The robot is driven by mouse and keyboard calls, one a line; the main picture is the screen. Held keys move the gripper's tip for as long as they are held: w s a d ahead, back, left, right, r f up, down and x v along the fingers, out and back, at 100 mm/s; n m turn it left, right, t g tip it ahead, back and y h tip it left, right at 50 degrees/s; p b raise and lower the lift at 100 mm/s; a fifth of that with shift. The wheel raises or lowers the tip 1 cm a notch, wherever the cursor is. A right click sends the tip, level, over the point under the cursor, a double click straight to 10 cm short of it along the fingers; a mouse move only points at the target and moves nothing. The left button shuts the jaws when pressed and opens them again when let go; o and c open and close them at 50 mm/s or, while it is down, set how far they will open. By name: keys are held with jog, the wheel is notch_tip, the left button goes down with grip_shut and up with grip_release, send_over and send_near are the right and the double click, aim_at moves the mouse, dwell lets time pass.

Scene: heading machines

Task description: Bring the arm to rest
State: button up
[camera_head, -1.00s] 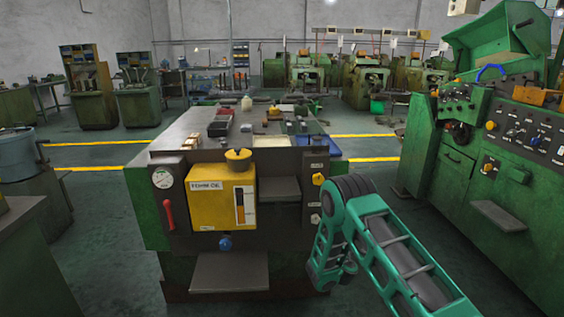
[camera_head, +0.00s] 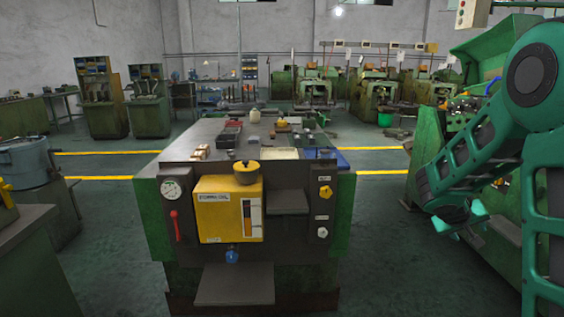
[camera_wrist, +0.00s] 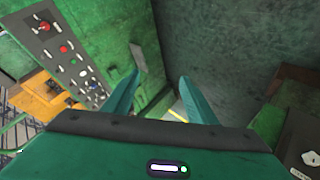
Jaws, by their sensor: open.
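My arm is folded up at the right side of the head view, its teal links large and close to the camera. My gripper (camera_head: 462,226) shows only in part there, low in front of the green machine on the right. In the wrist view my gripper (camera_wrist: 158,88) has its two teal fingers spread apart with nothing between them. Beyond the fingers are the green machine's side and the dark floor.
A green machine (camera_head: 436,137) with a control panel (camera_wrist: 70,55) stands close on the right, partly hidden by my arm. A workbench machine with a yellow box (camera_head: 228,209) stands ahead. Dark floor (camera_head: 385,235) is clear between them. A blue tub (camera_head: 28,163) stands at left.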

jog(key=s+a+r+m+g+y, duration=0.1)
jog(key=s+a+y, duration=0.2)
jog(key=s, duration=0.9)
jog(key=s+a+r+m+g+y, duration=0.1)
jog(key=s+a, duration=0.5)
jog(key=s, duration=0.7)
jog(key=s+a+r+m+g+y, duration=0.1)
jog(key=s+a+m+g+y, duration=0.2)
jog(key=s, duration=0.9)
jog(key=shift+s+a+r+y, duration=0.15)
jog(key=shift+a+y, duration=0.75)
jog(key=shift+y, duration=0.1)
jog(key=shift+w+f, duration=0.25)
jog(key=shift+w, duration=0.35)
